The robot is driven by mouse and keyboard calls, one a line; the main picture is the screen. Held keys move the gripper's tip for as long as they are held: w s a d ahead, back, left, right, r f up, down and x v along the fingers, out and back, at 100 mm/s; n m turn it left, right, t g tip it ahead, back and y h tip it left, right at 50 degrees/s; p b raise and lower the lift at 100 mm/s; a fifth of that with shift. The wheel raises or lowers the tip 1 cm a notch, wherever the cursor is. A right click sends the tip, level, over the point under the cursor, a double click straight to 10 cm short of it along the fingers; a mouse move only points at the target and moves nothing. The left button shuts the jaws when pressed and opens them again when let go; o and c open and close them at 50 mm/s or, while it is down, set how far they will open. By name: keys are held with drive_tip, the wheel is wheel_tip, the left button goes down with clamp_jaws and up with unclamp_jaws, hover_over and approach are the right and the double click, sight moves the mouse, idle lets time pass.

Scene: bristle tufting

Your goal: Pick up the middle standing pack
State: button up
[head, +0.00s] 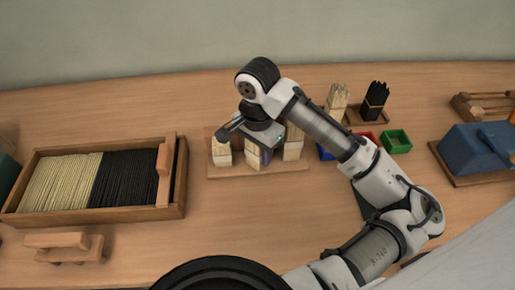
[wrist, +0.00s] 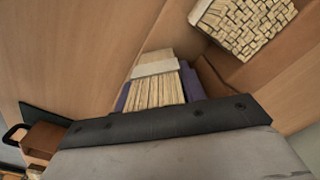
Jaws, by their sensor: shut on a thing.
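My gripper (head: 260,154) points down over the wooden rack (head: 270,171) near the middle of the table. It is shut on the middle standing pack (head: 252,160), a bundle of pale bristles. In the wrist view the middle pack (wrist: 157,84) shows a pale band and sits between purple finger pads. The left standing pack (head: 222,154) and the right standing pack (head: 293,150) stand on either side in the rack. My gripper hides much of the middle pack's top. I cannot tell whether its foot touches the rack.
A wooden tray (head: 180,190) of pale and black bristles lies to the left. Pale (head: 337,97) and black (head: 376,95) bundles stand behind at right, near a green bin (head: 397,141). A blue box (head: 472,148) is far right. The table front of the rack is clear.

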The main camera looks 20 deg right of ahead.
wheel_tip(320, 180, up, 20)
drive_tip(key=p, duration=0.1)
idle(0.6)
drive_tip(key=shift+f+b, duration=4.7)
drive_tip(key=shift+f, duration=5.15)
drive_tip(key=shift+w, duration=0.2)
drive_tip(key=shift+f, duration=0.25)
drive_tip(key=o, duration=1.2)
drive_tip(key=shift+s, duration=0.1)
